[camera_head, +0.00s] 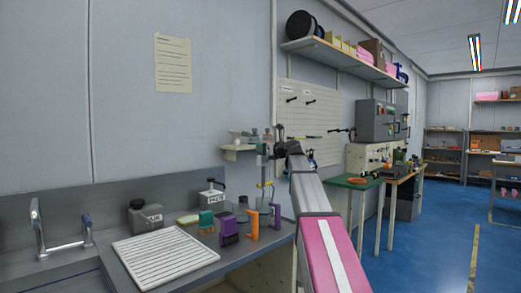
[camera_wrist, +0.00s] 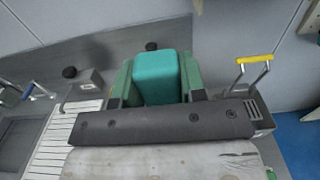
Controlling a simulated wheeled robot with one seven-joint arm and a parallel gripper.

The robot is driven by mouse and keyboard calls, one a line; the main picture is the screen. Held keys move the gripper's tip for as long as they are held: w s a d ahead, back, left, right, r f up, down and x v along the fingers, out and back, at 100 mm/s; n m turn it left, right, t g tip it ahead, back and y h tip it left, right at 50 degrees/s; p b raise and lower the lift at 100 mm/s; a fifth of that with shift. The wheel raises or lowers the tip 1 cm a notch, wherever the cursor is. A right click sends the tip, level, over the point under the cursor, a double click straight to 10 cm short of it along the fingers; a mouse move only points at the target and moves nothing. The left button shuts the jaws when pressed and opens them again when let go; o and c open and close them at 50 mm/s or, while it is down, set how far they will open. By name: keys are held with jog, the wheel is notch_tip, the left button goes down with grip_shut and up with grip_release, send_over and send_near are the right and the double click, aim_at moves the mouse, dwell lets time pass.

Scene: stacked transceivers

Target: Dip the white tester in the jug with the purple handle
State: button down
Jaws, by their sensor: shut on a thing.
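In the head view the jug with the purple handle (camera_head: 228,228) stands on the bench, right of the drying board, among other coloured handles. My gripper (camera_head: 266,152) is above the bench, up and to the right of this jug and apart from it. In the wrist view my gripper (camera_wrist: 157,85) is shut on a teal block-like thing (camera_wrist: 158,72) between its two green-grey fingers. I cannot tell whether the teal thing is part of the white tester; no white part of it shows. The jug is not seen in the wrist view.
A green-handled item (camera_head: 206,222) and orange handles (camera_head: 253,226) stand close around the purple one. A white ribbed board (camera_head: 165,258), grey black-topped containers (camera_head: 146,216) and a tap (camera_head: 50,228) are to the left. A small wall shelf (camera_head: 238,148) is beside my gripper.

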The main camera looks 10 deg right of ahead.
aim_at(264, 178)
jog(key=shift+f, duration=7.2)
jog(key=shift+r, duration=6.5)
jog(key=shift+s, duration=0.1)
